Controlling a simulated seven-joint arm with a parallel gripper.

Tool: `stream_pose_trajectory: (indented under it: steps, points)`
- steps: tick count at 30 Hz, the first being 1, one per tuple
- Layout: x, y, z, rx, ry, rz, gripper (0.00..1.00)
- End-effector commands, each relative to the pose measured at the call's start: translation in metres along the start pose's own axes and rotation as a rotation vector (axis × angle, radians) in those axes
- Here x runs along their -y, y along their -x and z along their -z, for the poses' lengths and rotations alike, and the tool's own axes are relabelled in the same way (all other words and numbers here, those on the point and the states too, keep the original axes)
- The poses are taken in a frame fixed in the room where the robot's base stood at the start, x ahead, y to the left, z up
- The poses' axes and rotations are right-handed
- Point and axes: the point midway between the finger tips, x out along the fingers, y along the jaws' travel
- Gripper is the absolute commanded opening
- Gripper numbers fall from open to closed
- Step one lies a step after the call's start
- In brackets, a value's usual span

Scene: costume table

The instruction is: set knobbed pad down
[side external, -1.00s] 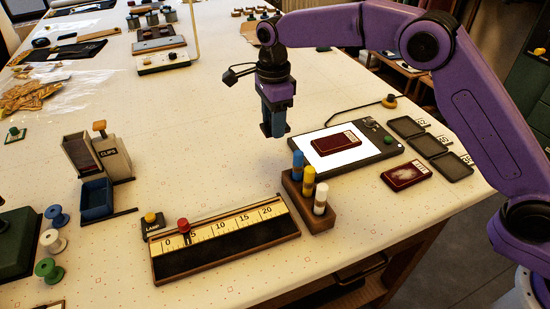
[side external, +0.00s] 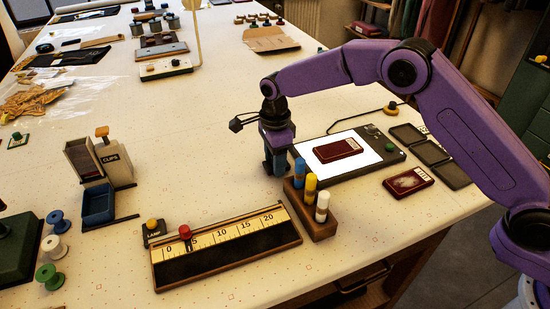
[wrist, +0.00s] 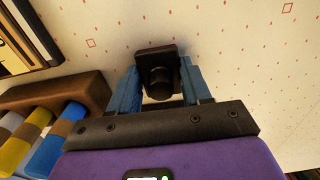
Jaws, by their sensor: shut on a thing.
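The knobbed pad (wrist: 155,55) is a small dark square plate with a round dark knob, seen in the wrist view. My gripper (wrist: 160,85) is shut on it, with a blue finger on each side of the knob. In the side view my gripper (side external: 276,170) is low over the table, left of the lit panel and behind the wooden block of coloured tubes. The pad is hardly distinguishable there, and I cannot tell whether it touches the table.
The wooden block (side external: 322,229) with blue, yellow and white tubes stands close in front of my gripper. The lit panel (side external: 370,152) with a dark red card (side external: 338,151) lies to the right. A ruler box (side external: 228,246) lies nearer the front. Table to the gripper's left is clear.

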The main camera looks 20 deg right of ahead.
Motion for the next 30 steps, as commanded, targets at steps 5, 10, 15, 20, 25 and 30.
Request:
stream_pose_trajectory:
  steps: [5,10,15,20,25,30]
  points:
    - [0.000,-0.003,0.000,0.000,0.000,-0.001,0.20]
    - [0.000,-0.003,0.000,0.000,0.000,-0.001,0.74]
    - [0.000,-0.003,0.000,0.000,0.000,-0.001,0.74]
    - [0.000,0.002,0.000,0.001,0.000,0.001,0.74]
    - [0.001,0.025,0.000,0.002,0.000,0.003,0.74]
    - [0.001,0.060,0.000,0.002,0.000,0.004,0.74]
